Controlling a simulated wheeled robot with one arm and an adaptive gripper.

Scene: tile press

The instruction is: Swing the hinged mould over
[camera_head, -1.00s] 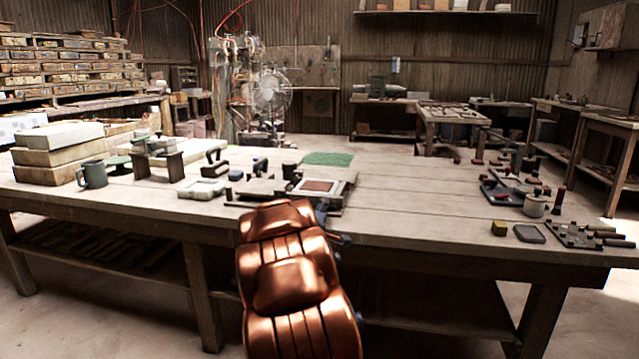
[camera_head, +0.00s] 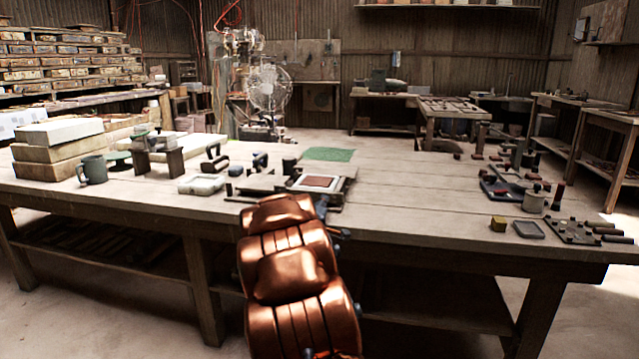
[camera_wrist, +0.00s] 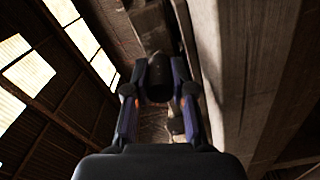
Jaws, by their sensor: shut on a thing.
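The mould shows in the head view as a pale square frame (camera_head: 316,182) around a reddish-brown tile (camera_head: 320,181), near the front middle of the bench. A wooden board (camera_head: 262,182) lies left of it, partly hidden by my arm; I cannot tell which part is hinged. My gripper (camera_wrist: 160,72) is shut on a dark rounded handle (camera_wrist: 158,84) in the wrist view. In the head view my copper-coloured arm hides most of the gripper at the mould's near side. Whether the handle belongs to the mould is not clear there.
The wooden bench (camera_head: 430,210) has clear planks to the right of the mould. A green mat (camera_head: 328,154) lies behind it.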

